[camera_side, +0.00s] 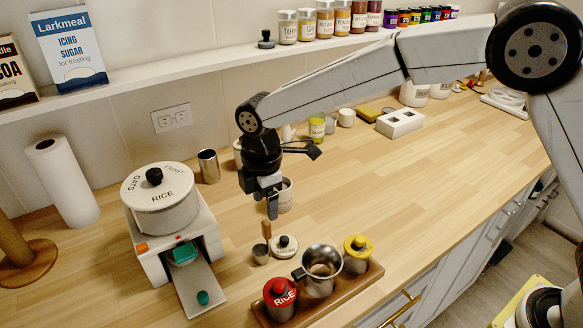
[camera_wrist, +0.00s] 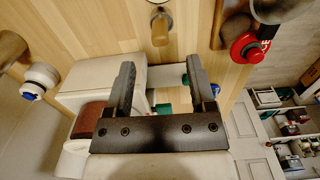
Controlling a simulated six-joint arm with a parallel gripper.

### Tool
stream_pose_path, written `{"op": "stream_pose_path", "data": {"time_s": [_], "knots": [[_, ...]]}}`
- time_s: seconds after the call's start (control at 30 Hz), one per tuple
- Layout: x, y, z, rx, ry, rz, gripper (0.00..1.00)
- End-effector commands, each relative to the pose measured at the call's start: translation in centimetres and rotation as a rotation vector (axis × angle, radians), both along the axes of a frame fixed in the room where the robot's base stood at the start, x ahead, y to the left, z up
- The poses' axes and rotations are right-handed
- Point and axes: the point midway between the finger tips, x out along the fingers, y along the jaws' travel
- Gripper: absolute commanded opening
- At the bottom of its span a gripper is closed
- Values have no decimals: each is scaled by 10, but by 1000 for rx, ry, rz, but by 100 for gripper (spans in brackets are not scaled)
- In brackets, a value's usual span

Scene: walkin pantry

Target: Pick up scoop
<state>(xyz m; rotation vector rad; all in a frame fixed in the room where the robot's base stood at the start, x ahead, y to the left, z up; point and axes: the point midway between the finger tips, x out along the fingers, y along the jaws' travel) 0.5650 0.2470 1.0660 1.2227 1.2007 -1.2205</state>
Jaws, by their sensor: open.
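A wooden tray (camera_side: 364,283) holds a red-lidded rice jar (camera_side: 280,299), a metal pitcher (camera_side: 320,270) and a yellow-lidded jar (camera_side: 357,255) in front. A white rice dispenser (camera_side: 165,210) stands at left.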

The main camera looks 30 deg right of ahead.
Motion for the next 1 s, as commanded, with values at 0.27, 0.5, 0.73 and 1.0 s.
{"op": "stream_pose_path", "data": {"time_s": [0.27,0.5,0.73,1.0], "knots": [[0,4,-2,-1,3,20,71],[0,4,-21,-2,4,18,71],[0,4,-26,-1,1,17,71],[0,5,-41,-2,3,17,71]]}}
